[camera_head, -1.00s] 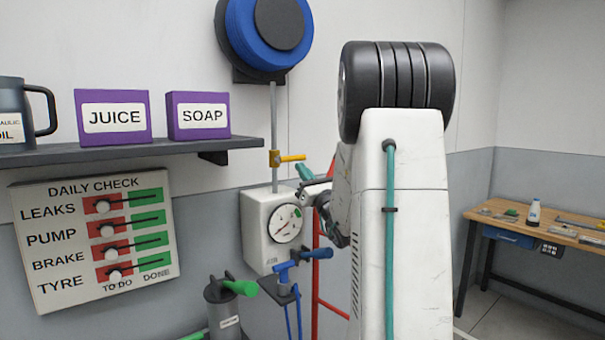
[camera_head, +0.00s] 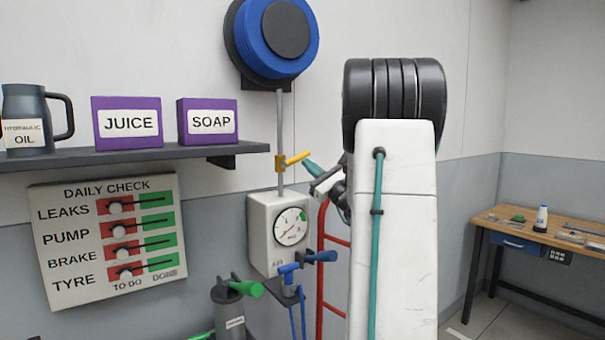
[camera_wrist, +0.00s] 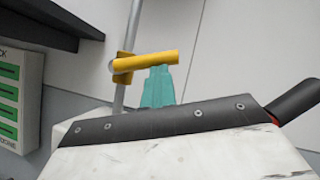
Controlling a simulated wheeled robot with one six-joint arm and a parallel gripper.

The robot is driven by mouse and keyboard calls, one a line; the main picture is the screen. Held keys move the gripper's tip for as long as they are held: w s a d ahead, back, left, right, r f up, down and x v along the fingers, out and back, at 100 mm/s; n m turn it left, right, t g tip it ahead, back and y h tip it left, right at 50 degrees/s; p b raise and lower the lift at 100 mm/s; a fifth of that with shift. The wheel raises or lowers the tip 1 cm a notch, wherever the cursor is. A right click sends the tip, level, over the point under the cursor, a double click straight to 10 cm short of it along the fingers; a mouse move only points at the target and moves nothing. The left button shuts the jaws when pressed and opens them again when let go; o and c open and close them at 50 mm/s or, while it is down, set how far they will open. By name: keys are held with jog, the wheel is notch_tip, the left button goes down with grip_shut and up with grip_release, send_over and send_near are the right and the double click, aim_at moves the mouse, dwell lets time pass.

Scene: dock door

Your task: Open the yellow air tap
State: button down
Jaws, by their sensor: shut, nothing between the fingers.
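The yellow air tap (camera_head: 281,163) sits on a thin vertical grey pipe above the white gauge box. Its yellow lever (camera_head: 298,158) points right and tilts slightly upward. In the wrist view the lever (camera_wrist: 150,60) runs across the pipe, its free end to the right. My gripper (camera_head: 312,168) has teal fingers, shut and empty, just below the lever's free end. In the wrist view my fingertips (camera_wrist: 159,72) reach up to the underside of the lever; they look touching or almost so. My wrist housing hides the base of the fingers.
The white gauge box (camera_head: 279,232) is below the tap, with a blue-handled valve (camera_head: 289,275) under it. A blue hose reel (camera_head: 272,38) is above. A shelf (camera_head: 120,155) with boxes is left. A red ladder-like frame (camera_head: 333,270) stands behind my arm.

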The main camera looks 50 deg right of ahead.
jog(key=a+r+n+g+y, duration=0.1)
jog(key=r+n+g+y, duration=0.2)
jog(key=n, duration=0.5)
jog(key=w+a+r+n+g+y, duration=0.1)
jog(key=a+r+n+g+y, duration=0.1)
jog(key=n, duration=0.6)
jog(key=shift+a+r+n+g+y, duration=0.15)
jog(key=shift+r+n+g+y, duration=0.35)
jog(key=shift+r+g, duration=0.5)
